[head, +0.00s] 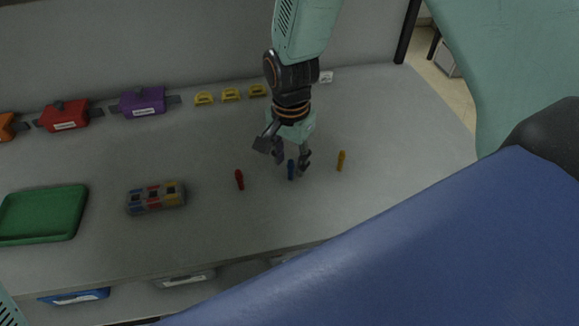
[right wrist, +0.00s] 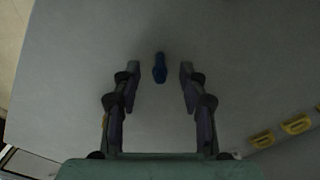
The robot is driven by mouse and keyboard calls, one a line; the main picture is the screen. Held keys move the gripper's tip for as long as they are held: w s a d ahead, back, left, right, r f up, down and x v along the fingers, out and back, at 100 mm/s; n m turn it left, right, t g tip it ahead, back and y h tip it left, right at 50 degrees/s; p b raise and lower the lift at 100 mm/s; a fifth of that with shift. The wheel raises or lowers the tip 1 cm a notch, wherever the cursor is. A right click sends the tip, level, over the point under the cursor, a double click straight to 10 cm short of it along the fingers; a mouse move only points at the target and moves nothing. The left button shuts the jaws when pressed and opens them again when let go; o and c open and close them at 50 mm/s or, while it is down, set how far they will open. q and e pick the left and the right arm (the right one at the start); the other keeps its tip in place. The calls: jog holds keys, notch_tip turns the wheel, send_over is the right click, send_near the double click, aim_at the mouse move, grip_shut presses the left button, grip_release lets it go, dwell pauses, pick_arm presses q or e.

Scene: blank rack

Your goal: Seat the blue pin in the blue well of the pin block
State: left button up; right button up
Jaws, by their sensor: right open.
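The blue pin (head: 291,170) stands on the grey shelf near its middle. My right gripper (head: 290,163) is open above and around it in the head view. In the right wrist view the blue pin (right wrist: 160,68) lies between the two spread fingers of the gripper (right wrist: 159,76), with a gap on each side. The pin block (head: 156,197) sits to the left on the shelf, with blue, red and yellow markings on its top; the wells are too small to make out clearly. My left gripper is not in view.
A red pin (head: 239,179) stands left of the blue pin and a yellow pin (head: 341,160) right of it. A green tray (head: 42,214) is at the far left. Red (head: 64,115) and purple (head: 143,101) boxes and yellow handle-shaped pieces (head: 231,94) line the back.

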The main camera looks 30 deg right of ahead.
jog(key=shift+d+f, duration=0.15)
jog(key=shift+f, duration=0.4)
jog(key=shift+s, duration=0.1)
jog(key=shift+r, duration=0.1)
jog(key=shift+c, duration=0.7)
jog(key=c, duration=0.6)
jog(key=shift+c, duration=0.8)
grip_shut()
